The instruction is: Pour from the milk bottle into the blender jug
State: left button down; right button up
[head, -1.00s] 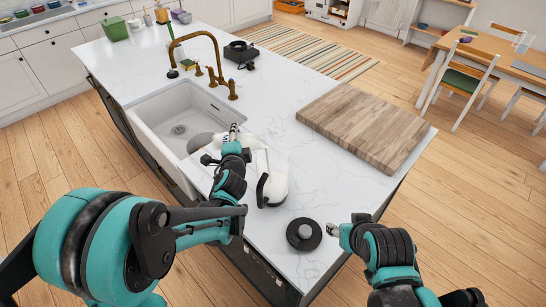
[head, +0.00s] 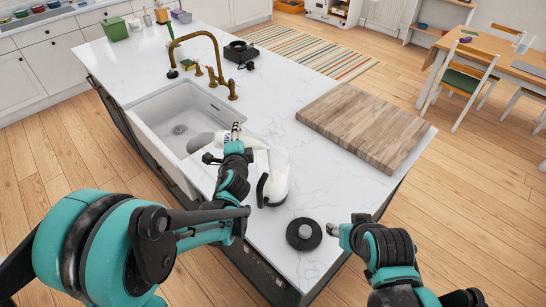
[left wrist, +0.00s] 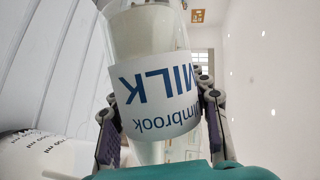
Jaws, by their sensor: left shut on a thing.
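The milk bottle (left wrist: 155,85) is a clear bottle with a white label in blue letters, upside down in the left wrist view. My left gripper (head: 236,131) is shut around it. In the head view the bottle (head: 203,142) lies strongly tilted across the sink's near right edge, partly hidden by the gripper. The blender jug (head: 276,183), clear with a black handle, stands on the counter just right of the gripper; whitish content shows low in it. Its marked wall (left wrist: 45,158) shows at lower left in the wrist view. My right gripper (head: 335,230) is beside the lid; its jaws are unclear.
A round black lid with a grey knob (head: 304,234) lies on the counter near the front edge. A wooden board (head: 365,125) lies to the right. The white sink (head: 180,110) and brass tap (head: 215,60) are on the left. A black appliance (head: 240,52) stands farther back.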

pick_arm(q)
jog(key=shift+d+r, duration=0.15)
jog(key=shift+r, duration=0.1)
dwell(0.7)
notch_tip(320, 180, down, 12)
jog(key=n+g+h+b, duration=0.3)
jog(key=n+h+b, duration=0.3)
jog(key=n+b, duration=0.3)
jog(key=shift+s+d+n+h, duration=0.2)
jog(key=shift+n+h, duration=0.1)
jog(key=shift+n, duration=0.6)
